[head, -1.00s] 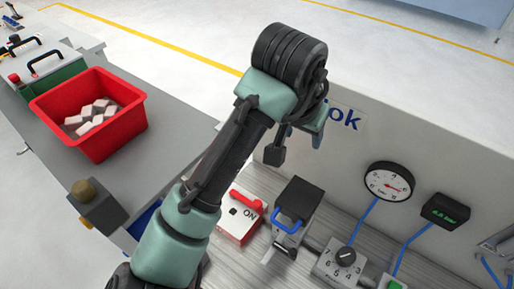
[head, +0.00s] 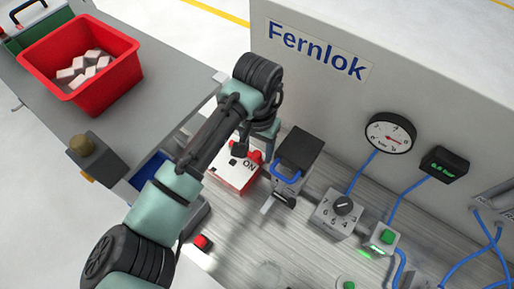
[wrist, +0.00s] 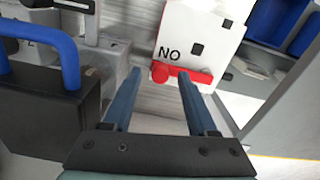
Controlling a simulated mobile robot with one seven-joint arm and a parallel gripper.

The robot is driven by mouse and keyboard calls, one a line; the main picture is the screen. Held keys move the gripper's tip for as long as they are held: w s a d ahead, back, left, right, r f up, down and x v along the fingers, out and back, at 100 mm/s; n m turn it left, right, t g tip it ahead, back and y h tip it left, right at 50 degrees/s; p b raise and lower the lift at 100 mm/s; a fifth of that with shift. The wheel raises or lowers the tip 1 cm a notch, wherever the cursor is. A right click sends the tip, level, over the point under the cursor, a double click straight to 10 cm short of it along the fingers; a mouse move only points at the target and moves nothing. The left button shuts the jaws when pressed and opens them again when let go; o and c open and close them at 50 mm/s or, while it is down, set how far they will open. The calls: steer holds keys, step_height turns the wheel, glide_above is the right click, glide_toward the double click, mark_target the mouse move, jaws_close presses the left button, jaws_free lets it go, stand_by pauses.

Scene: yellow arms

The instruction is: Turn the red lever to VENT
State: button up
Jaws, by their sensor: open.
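The red lever (wrist: 192,75) sits on a white box with a red base (head: 233,178). In the wrist view it lies across the box's near edge, beside the printed ON, which reads upside down there. I see no VENT label. My gripper (wrist: 160,72) is open, its two blue-grey fingers pointing at the lever. The fingertips appear beside the lever's round left end and over its bar; I cannot tell whether they touch. In the head view my arm and gripper (head: 266,150) partly hide the lever.
A black block with a blue handle (head: 286,173) stands right beside the lever box. Farther right are a numbered dial (head: 342,206), a green button (head: 387,237) and a gauge (head: 390,132). A red bin (head: 80,65) stands at left. The Fernlok panel (head: 318,50) rises behind.

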steer(key=shift+f, duration=0.6)
jaws_close()
stand_by(1.1)
